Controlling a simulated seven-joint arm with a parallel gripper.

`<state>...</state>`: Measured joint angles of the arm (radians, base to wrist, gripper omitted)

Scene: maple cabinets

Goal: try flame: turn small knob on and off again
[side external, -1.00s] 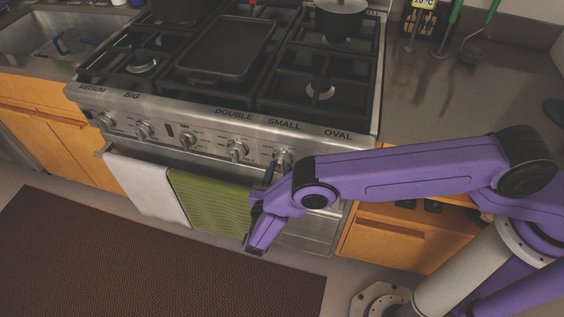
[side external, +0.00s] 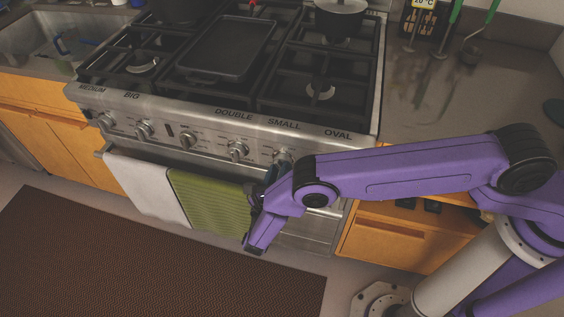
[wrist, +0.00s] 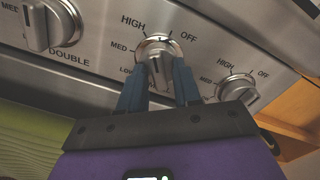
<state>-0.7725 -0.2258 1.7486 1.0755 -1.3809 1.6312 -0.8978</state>
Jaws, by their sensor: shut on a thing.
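The small knob (wrist: 158,62) is a silver stove knob between the double knob (wrist: 40,24) and the oval knob (wrist: 238,88) in the wrist view. Its dial reads HIGH, OFF, MED and a partly covered LOW. My gripper (wrist: 160,76) has its two blue fingers closed on either side of the knob's grip. The pointer's exact setting is hard to read. In the side external view the small knob (side external: 283,156) sits below the SMALL label, partly behind the fingers. No flame shows on the front right burner (side external: 320,90).
The stove front (side external: 210,118) carries several knobs in a row. A white towel (side external: 146,187) and a green towel (side external: 212,200) hang from the oven handle, left of my gripper. A pot (side external: 340,20) and a black griddle (side external: 228,48) stand on the grates.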

